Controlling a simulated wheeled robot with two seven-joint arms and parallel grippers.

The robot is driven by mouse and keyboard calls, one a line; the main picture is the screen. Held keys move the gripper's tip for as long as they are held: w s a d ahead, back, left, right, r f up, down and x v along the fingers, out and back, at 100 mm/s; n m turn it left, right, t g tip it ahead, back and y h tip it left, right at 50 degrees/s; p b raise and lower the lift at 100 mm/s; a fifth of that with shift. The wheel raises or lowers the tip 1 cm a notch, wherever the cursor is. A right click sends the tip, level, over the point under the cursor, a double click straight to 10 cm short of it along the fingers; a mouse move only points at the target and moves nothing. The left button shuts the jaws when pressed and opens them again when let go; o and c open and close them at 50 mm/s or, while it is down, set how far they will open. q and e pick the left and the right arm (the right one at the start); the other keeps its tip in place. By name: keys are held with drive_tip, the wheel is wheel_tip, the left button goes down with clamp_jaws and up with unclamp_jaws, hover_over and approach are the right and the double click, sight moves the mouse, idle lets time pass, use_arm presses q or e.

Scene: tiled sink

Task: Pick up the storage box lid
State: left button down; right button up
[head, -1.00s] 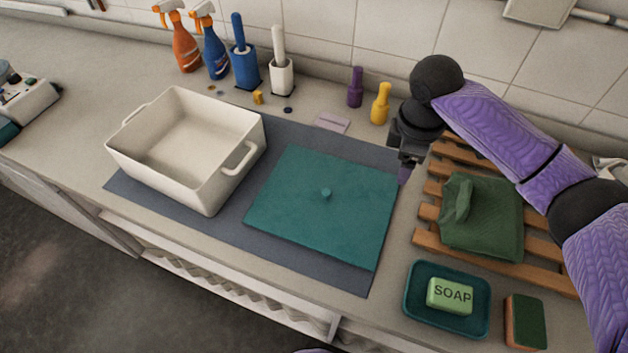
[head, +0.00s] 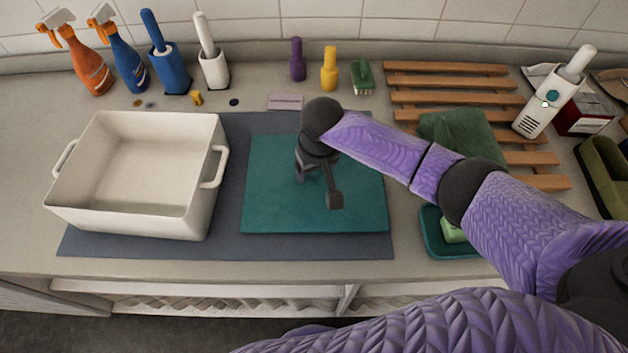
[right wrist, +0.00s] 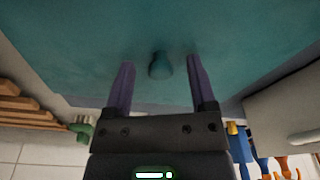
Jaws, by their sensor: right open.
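The storage box lid (head: 270,205) is a flat teal square lying on a dark grey mat (head: 330,247), right of the white storage box (head: 190,213). It also shows in the right wrist view (right wrist: 80,40), with its small round knob (right wrist: 160,65) near the middle. My right gripper (head: 314,184) is over the lid in the head view, and the arm hides the knob there. In the right wrist view my right gripper (right wrist: 160,82) is open, with the knob between the lines of its two fingers, near their tips. Contact cannot be told. My left gripper is not in view.
Spray bottles (head: 88,62) and brush holders (head: 170,75) stand along the wall at the back left. A wooden rack (head: 450,83) with a green cloth (head: 465,135) lies to the right. A soap dish (head: 435,240) is at the front right.

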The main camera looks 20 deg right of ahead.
clamp_jaws()
idle(0.3)
